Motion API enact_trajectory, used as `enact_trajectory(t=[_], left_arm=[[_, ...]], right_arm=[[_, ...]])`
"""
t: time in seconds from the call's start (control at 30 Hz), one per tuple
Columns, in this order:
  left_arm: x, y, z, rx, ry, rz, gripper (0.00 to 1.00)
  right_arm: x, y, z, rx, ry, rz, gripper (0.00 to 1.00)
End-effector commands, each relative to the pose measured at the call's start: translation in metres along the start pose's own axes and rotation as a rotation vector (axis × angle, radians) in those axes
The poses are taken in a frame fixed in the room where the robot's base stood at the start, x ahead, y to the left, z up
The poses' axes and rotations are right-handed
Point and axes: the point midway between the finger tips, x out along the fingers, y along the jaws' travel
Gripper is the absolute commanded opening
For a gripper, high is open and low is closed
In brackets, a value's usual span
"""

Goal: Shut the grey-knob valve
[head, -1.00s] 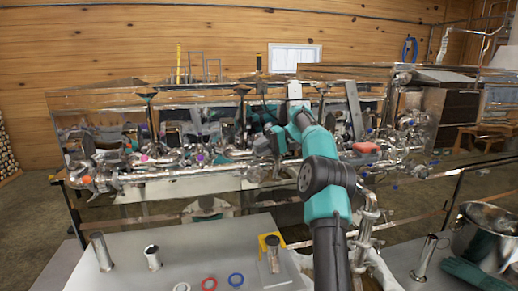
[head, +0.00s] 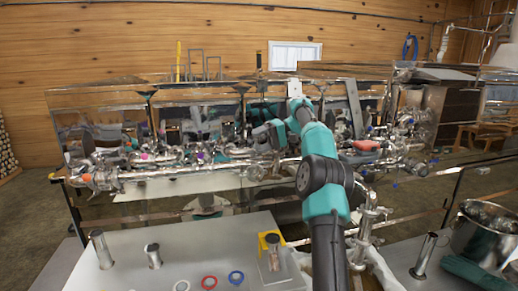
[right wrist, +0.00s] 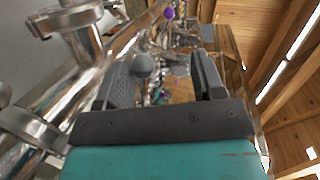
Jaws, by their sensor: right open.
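The grey knob (right wrist: 143,65) is a small round ball in the right wrist view, on the steel pipework of the evaporator. It appears between the two fingers of my right gripper (right wrist: 163,80), nearer the left finger. The gripper is open, and I see no finger clearly touching the knob. In the head view my right gripper (head: 268,135) is over the front pipes (head: 205,168) of the evaporator. There I cannot pick out the grey knob; the gripper probably covers it. My left gripper is out of view.
A purple knob (right wrist: 168,13) is farther along the pipe. Orange (head: 86,178) and red (head: 366,145) parts sit on the pipework. The front table (head: 200,262) holds steel tubes, a yellow block (head: 268,240) and coloured rings. A steel pot (head: 482,235) stands at right.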

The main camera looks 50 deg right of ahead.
Motion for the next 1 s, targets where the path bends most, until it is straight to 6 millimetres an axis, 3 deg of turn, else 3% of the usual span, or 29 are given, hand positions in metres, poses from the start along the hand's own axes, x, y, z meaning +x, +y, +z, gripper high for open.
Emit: enact_trajectory(t=[0.1, 0.23, 0.3, 0.7, 0.83, 0.87, 0.9, 1.0], left_arm=[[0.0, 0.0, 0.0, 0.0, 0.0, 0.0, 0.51], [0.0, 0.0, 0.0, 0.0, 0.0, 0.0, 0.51], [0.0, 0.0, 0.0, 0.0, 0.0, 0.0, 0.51], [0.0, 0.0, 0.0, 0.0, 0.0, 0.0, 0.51], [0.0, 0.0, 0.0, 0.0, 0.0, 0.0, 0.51], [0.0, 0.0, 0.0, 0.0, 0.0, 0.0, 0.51], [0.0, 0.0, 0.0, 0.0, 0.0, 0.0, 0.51], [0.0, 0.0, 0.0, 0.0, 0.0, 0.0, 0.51]], right_arm=[[-0.003, -0.014, -0.001, -0.014, 0.006, -0.002, 0.53], [-0.004, -0.023, 0.001, -0.017, 0.007, -0.003, 0.7], [-0.003, -0.024, 0.003, -0.016, 0.007, -0.004, 0.73], [0.004, -0.03, 0.02, -0.017, 0.002, -0.007, 0.81], [0.009, -0.033, 0.03, -0.017, 0.0, -0.006, 0.8], [0.009, -0.034, 0.032, -0.017, 0.001, -0.006, 0.7], [0.011, -0.034, 0.035, -0.016, 0.002, -0.006, 0.52], [0.015, -0.035, 0.043, -0.012, 0.001, -0.005, 0.52]])
